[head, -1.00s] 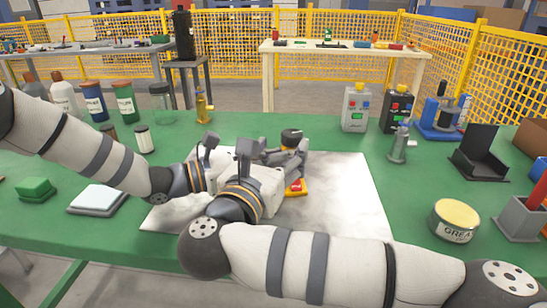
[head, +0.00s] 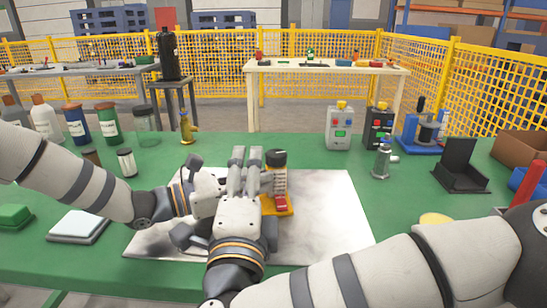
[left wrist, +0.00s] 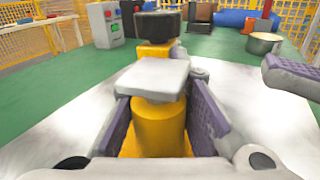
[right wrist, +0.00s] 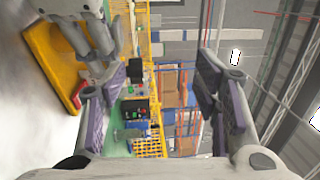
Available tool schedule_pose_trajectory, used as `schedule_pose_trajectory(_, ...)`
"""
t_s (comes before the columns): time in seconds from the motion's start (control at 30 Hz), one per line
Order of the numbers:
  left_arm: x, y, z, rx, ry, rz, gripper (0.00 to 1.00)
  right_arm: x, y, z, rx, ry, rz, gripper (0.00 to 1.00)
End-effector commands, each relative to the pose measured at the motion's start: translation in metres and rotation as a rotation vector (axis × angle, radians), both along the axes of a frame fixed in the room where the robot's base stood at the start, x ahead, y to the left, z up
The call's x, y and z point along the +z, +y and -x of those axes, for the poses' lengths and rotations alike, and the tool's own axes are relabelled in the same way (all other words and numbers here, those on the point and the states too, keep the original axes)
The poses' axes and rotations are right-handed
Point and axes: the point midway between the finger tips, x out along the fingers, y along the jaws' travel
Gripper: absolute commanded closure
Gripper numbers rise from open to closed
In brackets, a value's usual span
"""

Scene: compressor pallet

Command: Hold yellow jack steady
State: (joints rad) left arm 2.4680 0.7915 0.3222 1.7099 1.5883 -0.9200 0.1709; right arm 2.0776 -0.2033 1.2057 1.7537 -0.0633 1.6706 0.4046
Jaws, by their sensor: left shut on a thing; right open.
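The yellow jack (head: 284,207) stands upright on the pale metal plate (head: 335,215), with a yellow base, a red patch and a black top (head: 276,157). In the left wrist view its yellow body (left wrist: 158,128) is between the purple pads of my left gripper (left wrist: 162,112), which is shut on it. A grey block (left wrist: 152,78) covers part of the body there. My right gripper (head: 238,165) is just left of the jack, fingers pointing away, open and empty. The right wrist view shows the jack's yellow base (right wrist: 48,62) outside the open right jaws (right wrist: 163,82).
Bottles (head: 108,125) and a white pad (head: 78,226) are on the left. My right forearm covers most of a yellow-topped can (head: 433,218).

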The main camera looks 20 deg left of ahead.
Motion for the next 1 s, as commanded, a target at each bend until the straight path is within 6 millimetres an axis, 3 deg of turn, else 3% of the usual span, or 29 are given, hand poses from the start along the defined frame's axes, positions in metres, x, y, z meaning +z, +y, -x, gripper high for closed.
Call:
schedule_pose_trajectory(0.1, -0.001, 0.0, 0.0, 0.0, 0.001, -0.003, 1.0, -0.003, -0.014, -0.003, 0.01, -0.176, 0.543, 0.44)
schedule_pose_trajectory(0.2, -0.001, 0.0, 0.0, 0.0, 0.001, -0.004, 1.0, -0.008, -0.03, -0.006, 0.009, -0.305, 0.947, 0.44)
schedule_pose_trajectory(0.3, -0.001, 0.0, 0.0, 0.0, 0.001, -0.004, 1.0, -0.012, -0.044, -0.01, 0.005, -0.401, 1.247, 0.44)
schedule_pose_trajectory(0.4, -0.001, 0.0, 0.0, 0.0, 0.001, -0.003, 1.0, -0.015, -0.054, -0.012, 0.005, -0.457, 1.43, 0.44)
schedule_pose_trajectory(0.57, -0.002, 0.0, 0.0, 0.0, 0.001, -0.003, 1.0, -0.017, -0.054, -0.023, 0.002, -0.484, 1.52, 0.44)
schedule_pose_trajectory(0.8, -0.002, 0.0, 0.0, 0.0, 0.002, -0.004, 1.0, -0.017, -0.03, -0.078, -0.001, -0.482, 1.517, 0.44)
schedule_pose_trajectory(1.0, -0.002, 0.0, 0.0, 0.0, 0.001, -0.004, 1.0, -0.017, -0.013, -0.112, 0.003, -0.483, 1.516, 0.44)
